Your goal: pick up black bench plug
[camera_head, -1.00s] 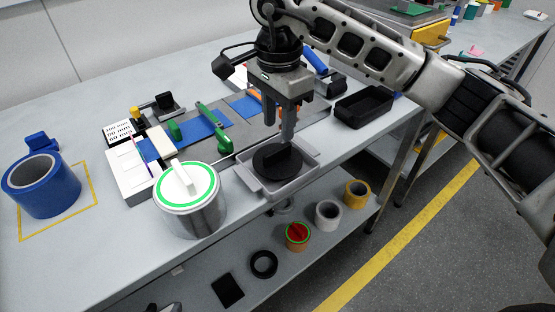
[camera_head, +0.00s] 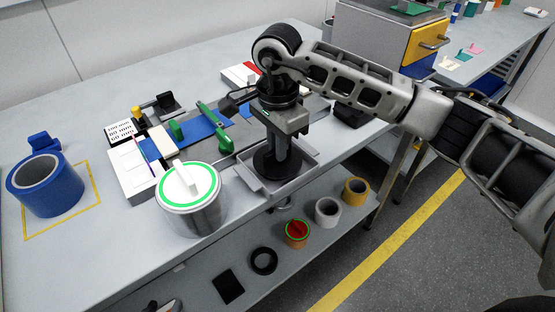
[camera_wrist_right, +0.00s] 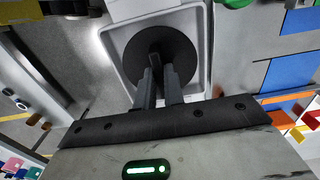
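The black bench plug (camera_head: 264,167) is a round dark disc with a raised grip. It sits in a grey tray (camera_head: 246,178) on the bench and also shows in the right wrist view (camera_wrist_right: 187,47). My right gripper (camera_head: 277,162) points down over the plug. In the wrist view its two fingertips (camera_wrist_right: 158,72) are at the raised grip, one on each side, with a narrow gap. Whether they press on it is unclear.
A silver can (camera_head: 190,215) with a green-ringed lid stands left of the tray. Blue tape (camera_head: 68,190) is at far left. A black bin (camera_head: 350,118) is partly hidden behind my right arm. Tape rolls (camera_head: 328,211) lie on the lower shelf.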

